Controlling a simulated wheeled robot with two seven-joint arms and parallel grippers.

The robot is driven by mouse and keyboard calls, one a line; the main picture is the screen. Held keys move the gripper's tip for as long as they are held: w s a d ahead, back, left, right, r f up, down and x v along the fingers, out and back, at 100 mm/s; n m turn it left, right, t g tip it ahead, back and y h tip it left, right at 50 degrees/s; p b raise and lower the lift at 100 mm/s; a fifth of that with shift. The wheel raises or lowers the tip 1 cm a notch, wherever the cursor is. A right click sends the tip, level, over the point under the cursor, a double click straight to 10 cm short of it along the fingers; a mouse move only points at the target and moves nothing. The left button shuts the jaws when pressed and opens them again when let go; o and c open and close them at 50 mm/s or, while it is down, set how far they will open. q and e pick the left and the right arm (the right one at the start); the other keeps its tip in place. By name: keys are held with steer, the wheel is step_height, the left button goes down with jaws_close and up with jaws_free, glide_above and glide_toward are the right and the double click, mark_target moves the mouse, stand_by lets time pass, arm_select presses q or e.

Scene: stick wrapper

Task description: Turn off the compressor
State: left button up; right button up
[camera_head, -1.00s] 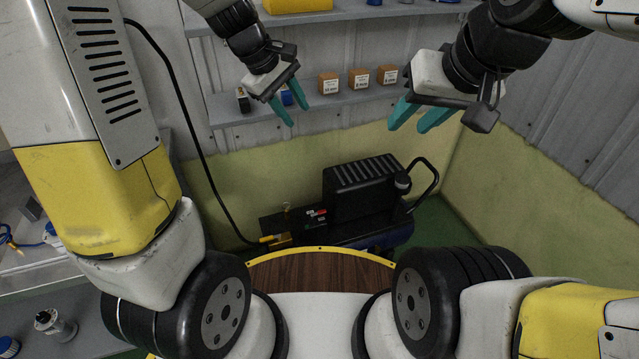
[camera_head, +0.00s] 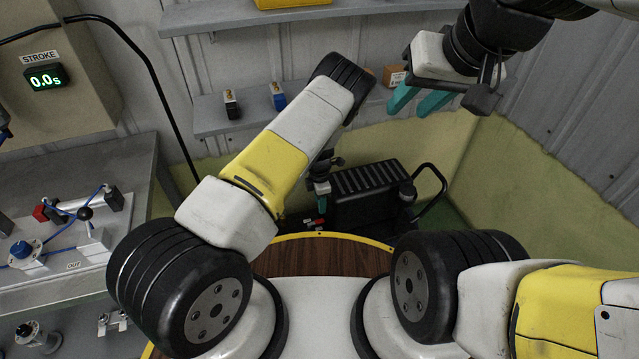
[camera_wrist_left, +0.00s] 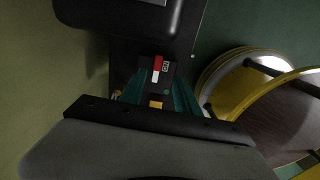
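The black compressor (camera_head: 365,190) stands on the floor against the wall, with a ribbed top and a curved handle at its right. Its red and white switch (camera_wrist_left: 157,68) shows in the left wrist view on a dark panel, just ahead of my left fingertips. My left gripper (camera_wrist_left: 158,88) is open, its teal fingers pointing at the panel on either side of the switch area; contact cannot be told. In the head view, my left gripper (camera_head: 321,192) is low by the compressor's left end, partly hidden by my arm. My right gripper (camera_head: 422,100) is open and empty, high above the compressor.
A shelf (camera_head: 210,115) with small bottles and a cardboard box (camera_head: 393,76) runs along the wall. At left are a bench (camera_head: 130,200) with valves and a panel reading 0.0s (camera_head: 45,77). A round wooden top (camera_head: 320,255) with a yellow rim lies in front of the compressor.

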mark_target(319, 221)
arm_select(q)
step_height(319, 221, down, 9)
steer(key=shift+w+a+f, duration=0.1)
steer(key=shift+w+f, duration=0.05)
steer(key=shift+f, duration=0.05)
stand_by(0.3)
jaws_close()
